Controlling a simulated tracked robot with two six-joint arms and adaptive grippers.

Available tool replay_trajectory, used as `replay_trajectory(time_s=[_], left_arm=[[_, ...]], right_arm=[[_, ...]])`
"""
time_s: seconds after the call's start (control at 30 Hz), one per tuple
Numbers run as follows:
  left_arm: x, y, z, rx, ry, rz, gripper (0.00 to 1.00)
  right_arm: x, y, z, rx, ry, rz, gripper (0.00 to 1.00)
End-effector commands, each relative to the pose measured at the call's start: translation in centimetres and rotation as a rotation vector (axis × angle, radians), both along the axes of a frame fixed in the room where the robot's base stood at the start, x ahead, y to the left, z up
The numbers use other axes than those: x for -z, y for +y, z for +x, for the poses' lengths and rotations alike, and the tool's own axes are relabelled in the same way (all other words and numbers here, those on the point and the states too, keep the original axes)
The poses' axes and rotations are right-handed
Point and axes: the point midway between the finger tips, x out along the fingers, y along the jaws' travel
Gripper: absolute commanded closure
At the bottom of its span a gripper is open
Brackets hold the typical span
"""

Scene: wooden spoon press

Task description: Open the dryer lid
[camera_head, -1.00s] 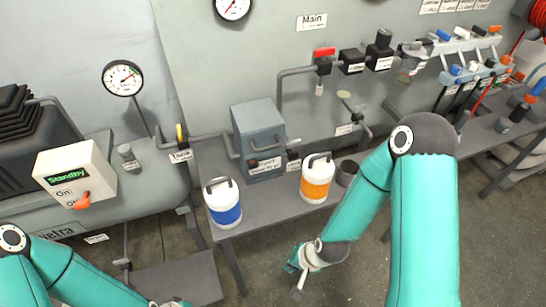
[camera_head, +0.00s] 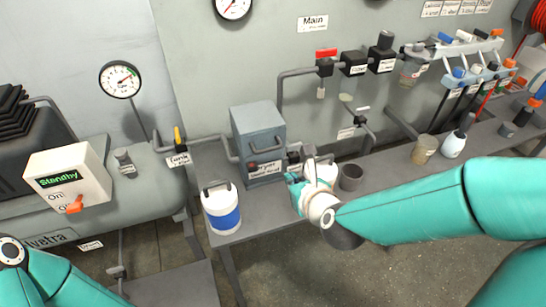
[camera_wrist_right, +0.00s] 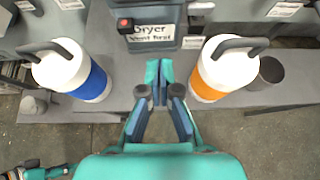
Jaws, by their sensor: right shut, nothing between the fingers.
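The dryer (camera_head: 262,150) is a blue-grey box on the bench, with a red knob and a label on its front. Its top lid (camera_head: 257,117) looks shut. In the right wrist view the dryer (camera_wrist_right: 157,14) is at the top edge, and its lid is out of frame. My right gripper (camera_head: 294,184) is in front of the dryer, to its lower right, beside the orange-banded canister (camera_head: 326,172), which it partly hides. In the wrist view its fingers (camera_wrist_right: 158,72) are together and empty, apart from the dryer.
A blue-banded canister (camera_head: 221,208) stands left of my right gripper, and a dark cup (camera_head: 351,177) stands right of the orange-banded canister. Pipes (camera_head: 280,100) run behind the dryer. The bench (camera_head: 262,204) is bare between the two canisters.

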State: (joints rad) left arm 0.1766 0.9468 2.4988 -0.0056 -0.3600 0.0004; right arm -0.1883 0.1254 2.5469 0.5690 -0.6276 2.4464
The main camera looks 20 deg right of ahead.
Motion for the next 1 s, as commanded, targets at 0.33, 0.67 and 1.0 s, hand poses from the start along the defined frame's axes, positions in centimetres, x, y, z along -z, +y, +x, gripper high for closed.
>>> replay_trajectory(time_s=[0.33,0.67,1.0], left_arm=[[-3.0,0.0,0.0,0.000,-0.001,0.000,0.60],[-4.6,0.0,0.0,0.000,0.000,0.000,0.60],[-6.8,0.0,0.0,0.000,0.000,0.000,0.60]], right_arm=[[2.0,0.2,3.1,-0.006,0.005,0.000,1.00],[4.4,0.4,8.4,-0.007,-0.001,0.001,1.00],[1.1,0.5,8.9,-0.008,-0.001,0.000,1.00]])
